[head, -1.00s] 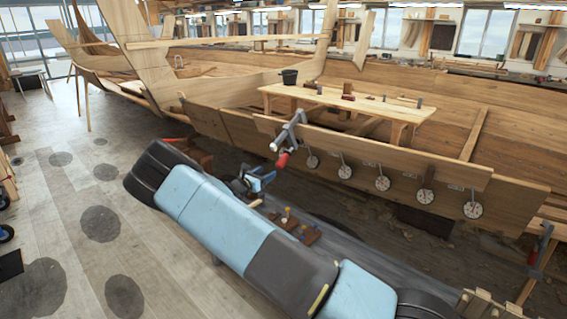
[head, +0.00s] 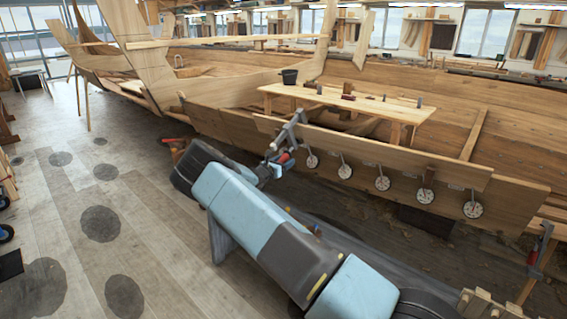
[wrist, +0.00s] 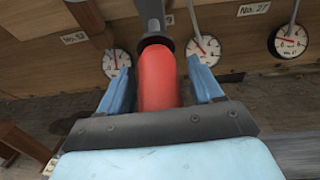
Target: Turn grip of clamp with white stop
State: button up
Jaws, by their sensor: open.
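A grey metal clamp (head: 287,133) sits on the edge of the long plank, with its red grip (head: 284,158) hanging at the lower end. In the wrist view the red grip (wrist: 158,80) lies between the two blue fingers of my gripper (wrist: 162,82), with a visible gap on each side. The gripper is open around the grip, not shut on it. In the head view my gripper (head: 270,168) is at the grip and partly hidden by my arm.
Several round dial gauges (head: 345,171) hang along the plank (head: 400,157) right of the clamp. Another clamp with a red grip (head: 533,257) is at the far right. A workbench (head: 350,103) with tools stands behind. The floor at left is open.

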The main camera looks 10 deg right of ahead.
jog(key=shift+w, duration=0.1)
jog(key=c, duration=1)
jog(key=shift+o, duration=0.2)
jog(key=shift+d+n+g+h, duration=0.1)
jog(key=shift+n+g+h, duration=1)
jog(key=shift+g, duration=0.1)
jog(key=shift+s+r+n+g+h, duration=0.15)
jog(key=shift+s+n+g+h, duration=0.1)
jog(key=shift+n+g+h, duration=0.75)
jog(key=o, duration=1)
jog(key=shift+c, duration=0.2)
